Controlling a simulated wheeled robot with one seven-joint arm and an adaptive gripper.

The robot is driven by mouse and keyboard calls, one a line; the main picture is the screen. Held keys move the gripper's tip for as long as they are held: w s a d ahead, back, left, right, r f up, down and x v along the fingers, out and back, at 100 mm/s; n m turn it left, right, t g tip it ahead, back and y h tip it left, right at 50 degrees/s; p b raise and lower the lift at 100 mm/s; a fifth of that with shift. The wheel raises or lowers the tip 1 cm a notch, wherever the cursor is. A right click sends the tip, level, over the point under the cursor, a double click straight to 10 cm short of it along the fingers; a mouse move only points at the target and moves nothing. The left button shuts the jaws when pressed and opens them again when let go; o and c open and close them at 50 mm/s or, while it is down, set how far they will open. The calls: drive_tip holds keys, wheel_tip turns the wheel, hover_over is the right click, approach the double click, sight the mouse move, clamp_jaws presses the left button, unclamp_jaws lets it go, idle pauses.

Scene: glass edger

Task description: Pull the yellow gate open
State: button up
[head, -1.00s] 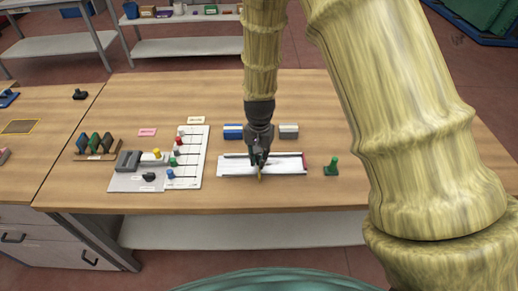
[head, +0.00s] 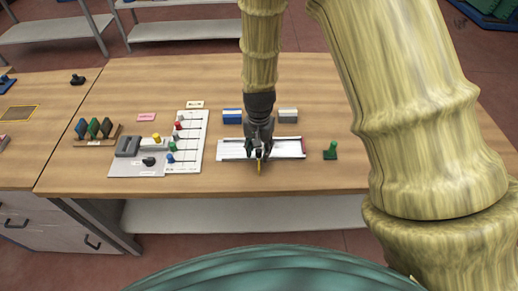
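A thin yellow piece (head: 259,168) shows just below my gripper (head: 259,155), at the near edge of a white tray-like board (head: 290,149). I cannot tell whether it is held or is part of the gripper. A small yellow knob (head: 156,138) stands to the left, at the edge of a grey panel (head: 130,167) beside a white lined board (head: 194,145). Which of these, if any, is the yellow gate is not clear. My gripper points down over the white tray-like board, well to the right of the knob. Its fingers are too small and dark to judge.
Red, green and blue knobs sit on the lined board. A blue block (head: 232,116) and a grey block (head: 288,116) lie behind the tray-like board. A green stamp-like object (head: 330,150) stands to its right. A rack of dark plates (head: 94,128) is at left. The bench front is clear.

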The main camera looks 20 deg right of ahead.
sight(259, 151)
wheel_tip(259, 151, up, 12)
idle(0.7)
drive_tip(key=shift+s, duration=0.1)
idle(0.4)
